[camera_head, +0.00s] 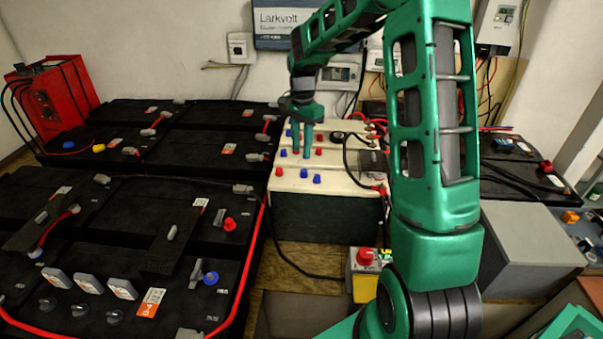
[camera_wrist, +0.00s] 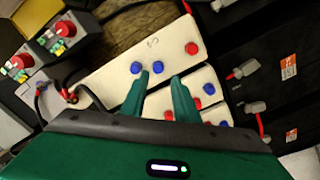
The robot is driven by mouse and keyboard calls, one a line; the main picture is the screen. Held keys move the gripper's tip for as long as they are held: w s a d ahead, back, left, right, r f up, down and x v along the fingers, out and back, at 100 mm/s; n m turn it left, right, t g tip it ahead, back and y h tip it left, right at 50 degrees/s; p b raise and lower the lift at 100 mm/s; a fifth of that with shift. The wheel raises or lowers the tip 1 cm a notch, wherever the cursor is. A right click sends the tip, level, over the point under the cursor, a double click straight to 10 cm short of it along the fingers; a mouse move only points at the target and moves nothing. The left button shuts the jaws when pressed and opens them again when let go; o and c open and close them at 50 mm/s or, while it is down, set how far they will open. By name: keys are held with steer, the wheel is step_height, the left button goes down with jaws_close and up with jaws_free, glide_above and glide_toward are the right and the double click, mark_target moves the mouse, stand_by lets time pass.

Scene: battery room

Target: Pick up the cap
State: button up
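Several small blue and red caps sit on the cream-topped batteries; I cannot tell which one the task means. On the front battery (camera_head: 345,183) are a red cap (camera_head: 278,171) and two blue caps, one at the middle (camera_head: 303,173) and one to its right (camera_head: 317,179). My gripper (camera_head: 301,152) (camera_wrist: 160,76) points down over the batteries, open, with nothing visibly held. Its fingers partly hide the middle battery's top.
Black batteries (camera_head: 110,205) with connectors fill the left. A black cable (camera_head: 352,165) arches over the cream batteries beside my gripper. A yellow box with a red button (camera_head: 365,272) stands in front. A red charger (camera_head: 55,95) is at back left, a grey box (camera_head: 528,243) right.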

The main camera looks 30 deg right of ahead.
mark_target(303, 171)
steer(key=f, duration=0.3)
steer(key=shift+d+f, duration=0.1)
steer(key=shift+d, duration=0.15)
steer(key=shift+f, duration=2.7)
jaws_close()
